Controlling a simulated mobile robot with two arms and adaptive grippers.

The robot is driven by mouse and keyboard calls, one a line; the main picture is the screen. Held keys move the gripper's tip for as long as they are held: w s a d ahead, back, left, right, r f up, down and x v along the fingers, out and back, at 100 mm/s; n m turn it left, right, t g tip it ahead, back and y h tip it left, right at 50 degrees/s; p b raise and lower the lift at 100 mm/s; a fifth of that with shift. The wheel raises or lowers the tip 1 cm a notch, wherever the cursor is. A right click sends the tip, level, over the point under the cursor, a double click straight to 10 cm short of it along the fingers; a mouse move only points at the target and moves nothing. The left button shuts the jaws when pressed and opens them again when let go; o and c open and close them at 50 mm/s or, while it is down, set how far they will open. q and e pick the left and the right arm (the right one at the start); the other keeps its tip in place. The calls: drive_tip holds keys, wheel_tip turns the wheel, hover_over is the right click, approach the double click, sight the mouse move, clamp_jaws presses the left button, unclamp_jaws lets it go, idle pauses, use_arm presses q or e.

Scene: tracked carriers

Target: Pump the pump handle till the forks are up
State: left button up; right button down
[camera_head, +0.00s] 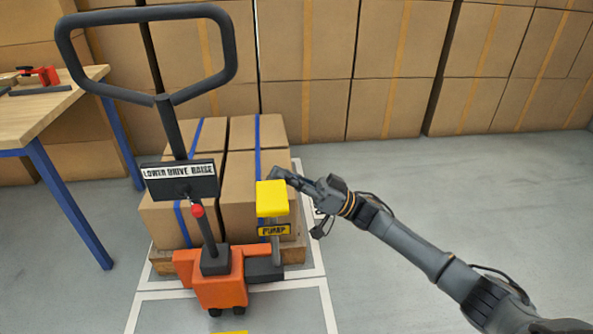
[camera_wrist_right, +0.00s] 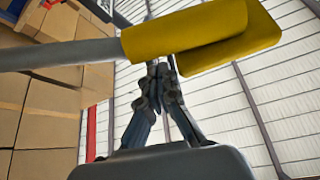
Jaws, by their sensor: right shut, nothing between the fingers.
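The orange pallet truck (camera_head: 222,278) stands in front of a loaded wooden pallet, its black loop handle (camera_head: 62,42) upright. The yellow pump handle (camera_head: 272,198) sits on a grey post above a yellow PUMP label (camera_head: 274,230). My right gripper (camera_head: 277,174) is shut and empty at the far right edge of the yellow pump handle. In the right wrist view, the yellow pump handle (camera_wrist_right: 190,38) on its grey bar crosses above the fingertips of my right gripper (camera_wrist_right: 161,68); I cannot tell whether they touch. The forks are hidden by the load. My left gripper is out of view.
Brown cartons (camera_head: 240,160) with blue straps sit on the wooden pallet (camera_head: 162,262). A wooden workbench (camera_head: 40,112) with blue legs stands at the left. Stacked cartons (camera_head: 300,45) line the back. The grey floor (camera_head: 450,190) at the right is clear.

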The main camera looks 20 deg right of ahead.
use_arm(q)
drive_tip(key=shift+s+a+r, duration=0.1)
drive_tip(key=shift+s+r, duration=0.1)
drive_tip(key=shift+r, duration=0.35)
use_arm(e)
drive_tip(key=shift+s+a+f, duration=0.1)
drive_tip(key=shift+s+f, duration=0.05)
drive_tip(key=shift+f, duration=0.5)
drive_tip(key=shift+s+f, duration=0.1)
drive_tip(key=shift+f, duration=0.05)
